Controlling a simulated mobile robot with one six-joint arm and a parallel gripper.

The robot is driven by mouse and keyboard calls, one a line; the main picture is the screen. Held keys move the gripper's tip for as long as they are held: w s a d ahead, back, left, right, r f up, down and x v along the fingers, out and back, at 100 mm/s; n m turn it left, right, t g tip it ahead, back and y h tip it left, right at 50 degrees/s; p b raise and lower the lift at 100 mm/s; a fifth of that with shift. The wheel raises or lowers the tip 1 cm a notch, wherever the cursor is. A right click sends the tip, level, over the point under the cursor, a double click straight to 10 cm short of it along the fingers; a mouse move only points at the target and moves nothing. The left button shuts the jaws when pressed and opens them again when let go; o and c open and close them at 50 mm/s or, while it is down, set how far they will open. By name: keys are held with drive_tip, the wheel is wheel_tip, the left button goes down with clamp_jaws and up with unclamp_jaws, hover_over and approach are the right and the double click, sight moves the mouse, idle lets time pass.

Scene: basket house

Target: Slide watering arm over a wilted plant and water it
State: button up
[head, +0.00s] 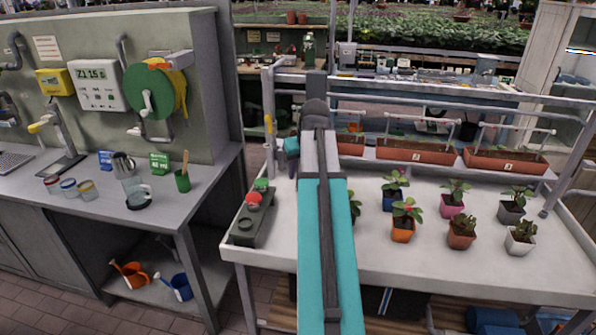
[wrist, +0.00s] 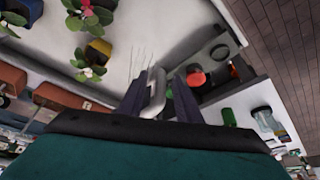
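In the wrist view my gripper (wrist: 158,90) has its two dark fingers on either side of a pale grey pipe, which looks like the watering arm (wrist: 156,92). It looks shut on the pipe. Thin pale lines, like water jets, fan out beside the pipe's end over the bare bench. In the head view my teal arm hides the gripper and most of the watering arm. Potted plants stand on the white bench: an orange pot (head: 402,232), a blue pot (head: 391,201), a terracotta pot (head: 461,236), a white pot (head: 520,242) and others. One plant (head: 355,207) is partly hidden. I cannot tell which is wilted.
A control box (head: 246,228) with a red button (head: 253,199) and a green button stands at the bench's left end. A grey rail frame (head: 440,95) runs behind the bench. Planter boxes (head: 416,151) line the back. A side counter (head: 80,190) with jars stands left.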

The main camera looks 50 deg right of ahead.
drive_tip(key=shift+c, duration=0.4)
clamp_jaws()
